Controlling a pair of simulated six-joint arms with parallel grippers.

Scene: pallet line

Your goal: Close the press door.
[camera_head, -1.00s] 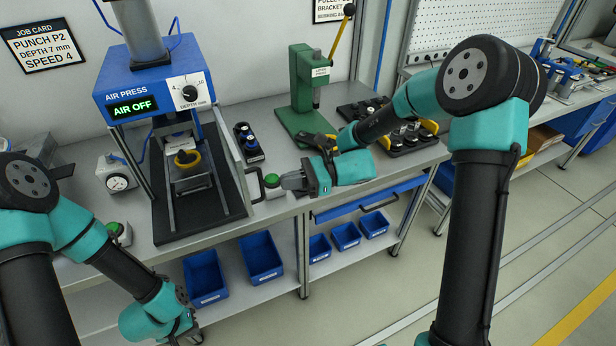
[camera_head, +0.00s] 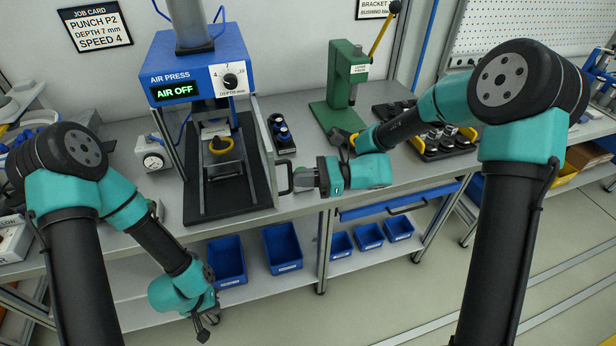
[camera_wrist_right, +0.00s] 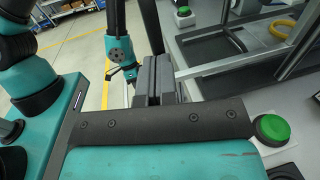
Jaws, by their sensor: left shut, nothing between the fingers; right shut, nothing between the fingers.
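The air press (camera_head: 200,62) stands on the bench with its front uncovered. Its door (camera_head: 262,150), a clear panel in a grey frame, stands open along the right side. The black door handle (camera_head: 289,177) sticks out to the right. My right gripper (camera_head: 304,178) is shut and empty, its tips just right of the handle; whether they touch cannot be told. In the right wrist view its fingers (camera_wrist_right: 153,80) are together near a dark upright bar, apparently the handle. My left gripper (camera_head: 203,332) is shut and empty, low in front of the bench.
A dial gauge (camera_head: 153,162) stands left of the press. A green lever press (camera_head: 347,85) and a tray of parts (camera_head: 440,140) stand to the right. A green button (camera_wrist_right: 270,130) is near my right gripper. Blue bins (camera_head: 283,250) sit on the lower shelf.

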